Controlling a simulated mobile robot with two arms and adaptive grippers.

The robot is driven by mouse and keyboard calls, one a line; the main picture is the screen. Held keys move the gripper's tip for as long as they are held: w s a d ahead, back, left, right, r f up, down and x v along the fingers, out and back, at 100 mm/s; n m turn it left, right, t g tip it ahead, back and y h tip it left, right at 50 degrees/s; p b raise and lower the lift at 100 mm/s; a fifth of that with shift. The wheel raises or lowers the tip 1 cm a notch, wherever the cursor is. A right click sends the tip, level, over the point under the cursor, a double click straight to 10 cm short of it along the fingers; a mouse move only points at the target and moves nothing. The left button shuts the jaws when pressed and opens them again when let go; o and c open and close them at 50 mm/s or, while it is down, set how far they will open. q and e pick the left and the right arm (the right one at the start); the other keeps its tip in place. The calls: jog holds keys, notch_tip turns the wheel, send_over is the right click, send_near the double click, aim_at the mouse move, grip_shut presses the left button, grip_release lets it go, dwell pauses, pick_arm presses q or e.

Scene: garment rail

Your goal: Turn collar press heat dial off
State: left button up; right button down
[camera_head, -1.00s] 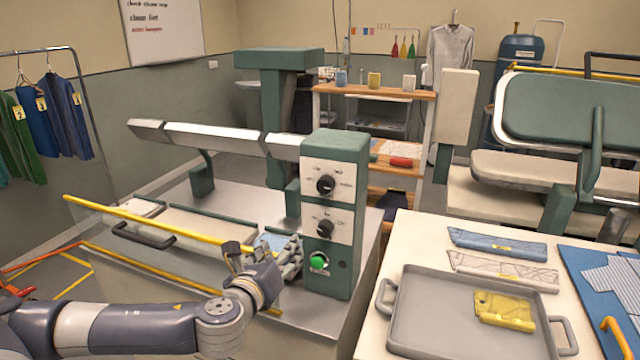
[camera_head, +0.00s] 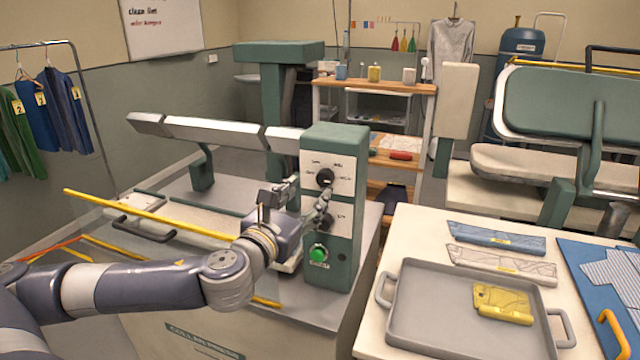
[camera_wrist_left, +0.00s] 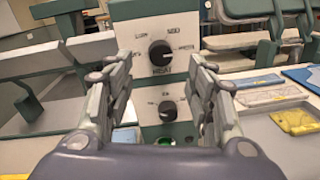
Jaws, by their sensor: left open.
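The collar press control box (camera_head: 348,150) is green with a pale front panel. Its upper black dial (camera_head: 325,177) is the heat dial; it also shows in the left wrist view (camera_wrist_left: 160,53), above the word HEAT. Its light mark seems to point right. A lower black dial (camera_wrist_left: 168,110) sits under it, partly hidden by my fingers in the head view. My left gripper (camera_head: 306,200) is open in front of the panel. In the left wrist view its fingers stand either side of the dials, with nothing held. My right gripper is not in view.
A green lit button (camera_head: 318,253) sits low on the box. The yellow bar (camera_head: 150,213) of the press runs behind my left wrist. A grey tray (camera_head: 420,315) with a yellow folded cloth stands on the table at the right.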

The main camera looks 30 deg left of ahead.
aim_at(323, 179)
pick_arm(q)
jog(key=w, duration=0.2)
jog(key=w+p, duration=0.1)
jog(key=w, duration=0.1)
jog(key=w+a+p, duration=0.1)
jog(key=w, duration=0.1)
jog(key=shift+w+r, duration=0.15)
jog(key=shift+w, duration=0.45)
jog(key=c, duration=1.1)
